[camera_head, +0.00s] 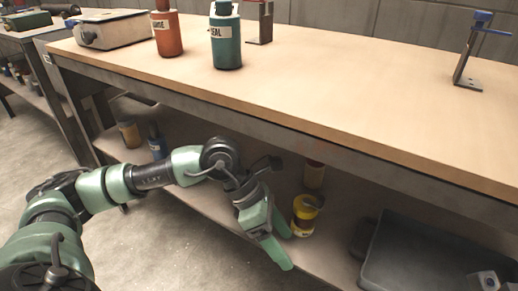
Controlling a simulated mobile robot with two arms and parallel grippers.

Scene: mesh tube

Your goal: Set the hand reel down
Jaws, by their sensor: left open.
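A yellow, round object with a dark band (306,213), which may be the hand reel, stands on the lower shelf (232,205) under the workbench. My left gripper (285,250) is open and empty, pointing down just left of the yellow object. A small gap seems to lie between them, but I cannot tell whether a finger touches it. My right gripper is not in view.
The bench top (350,95) overhangs the shelf. An orange bottle (168,35), a green bottle (226,45) and a metal stand (465,68) are on it. A brown container (314,175) stands behind the yellow object. A grey bin (415,250) is at right.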

